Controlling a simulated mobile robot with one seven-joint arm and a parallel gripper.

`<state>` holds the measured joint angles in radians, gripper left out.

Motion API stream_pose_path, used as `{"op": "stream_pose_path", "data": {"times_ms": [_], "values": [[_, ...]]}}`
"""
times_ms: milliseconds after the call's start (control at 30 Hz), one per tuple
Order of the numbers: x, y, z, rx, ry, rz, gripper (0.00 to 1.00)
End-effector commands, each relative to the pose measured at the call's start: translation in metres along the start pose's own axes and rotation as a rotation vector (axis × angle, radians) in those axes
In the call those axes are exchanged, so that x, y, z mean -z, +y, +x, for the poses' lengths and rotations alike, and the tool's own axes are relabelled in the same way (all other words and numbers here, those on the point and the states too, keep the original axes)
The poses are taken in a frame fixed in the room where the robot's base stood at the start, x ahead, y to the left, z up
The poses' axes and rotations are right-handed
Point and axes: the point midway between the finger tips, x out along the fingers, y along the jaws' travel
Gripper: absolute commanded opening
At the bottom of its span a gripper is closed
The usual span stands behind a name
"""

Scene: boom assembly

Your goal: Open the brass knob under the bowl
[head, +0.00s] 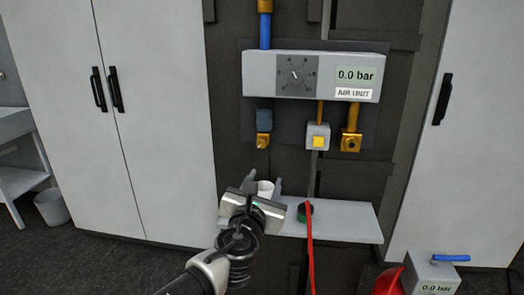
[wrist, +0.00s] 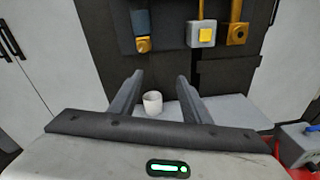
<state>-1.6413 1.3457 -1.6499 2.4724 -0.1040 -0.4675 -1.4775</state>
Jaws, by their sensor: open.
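The brass knob (head: 263,141) sits directly under the dark blue bowl (head: 264,117), at the lower left of the grey air unit (head: 262,72). In the wrist view the brass knob (wrist: 143,45) and the bowl (wrist: 141,21) show at the top, beyond my left finger. My gripper (head: 264,183) is open and empty, below the knob and apart from it. In the wrist view my gripper (wrist: 160,77) has its two fingers spread, pointing toward the wall panel. Which way the knob is turned is too small to tell.
A white cup (wrist: 153,103) stands on the grey shelf (head: 345,222), seen between my fingers. A yellow button (head: 318,141) and another brass fitting (head: 350,141) are to the knob's right. A red hose (head: 310,255) hangs from the shelf. The unit's display reads 0.0 bar.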

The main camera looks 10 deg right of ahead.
Motion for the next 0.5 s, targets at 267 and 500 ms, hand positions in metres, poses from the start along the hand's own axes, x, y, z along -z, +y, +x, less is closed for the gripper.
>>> {"op": "stream_pose_path", "data": {"times_ms": [267, 500], "values": [[-0.017, 0.035, -0.001, -0.090, -0.056, -0.086, 0.43], [-0.018, 0.037, 0.046, -0.086, -0.055, -0.083, 0.43]]}}
